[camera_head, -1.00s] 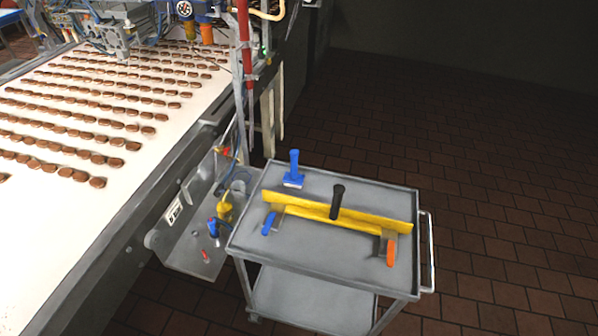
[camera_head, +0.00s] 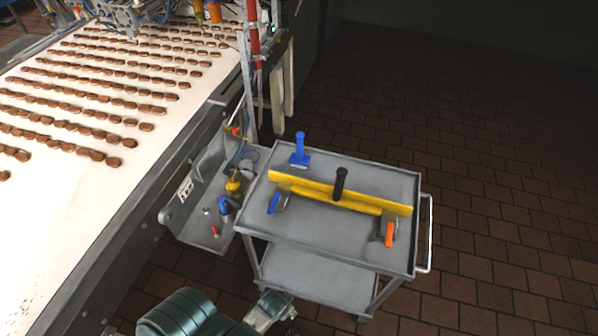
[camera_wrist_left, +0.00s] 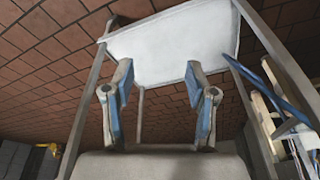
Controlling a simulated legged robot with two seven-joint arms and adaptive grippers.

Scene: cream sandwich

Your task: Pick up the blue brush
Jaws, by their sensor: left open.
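The blue brush (camera_head: 300,151) stands near the far left corner of the grey cart's top (camera_head: 330,236), its handle pointing up. It lies behind the yellow squeegee-like tool. My left gripper (camera_head: 278,307) is at the bottom of the head view, low in front of the cart and well away from the brush. In the left wrist view the two fingers (camera_wrist_left: 158,85) are apart with nothing between them. The brush does not show in the wrist view. My right gripper is not in view.
A long yellow tool with a black handle (camera_head: 340,184), a blue-handled scraper (camera_head: 274,203) and an orange-handled scraper (camera_head: 389,234) lie on the cart. A conveyor (camera_head: 75,200) with rows of brown biscuits runs along the left. Tiled floor (camera_head: 500,240) is open at right.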

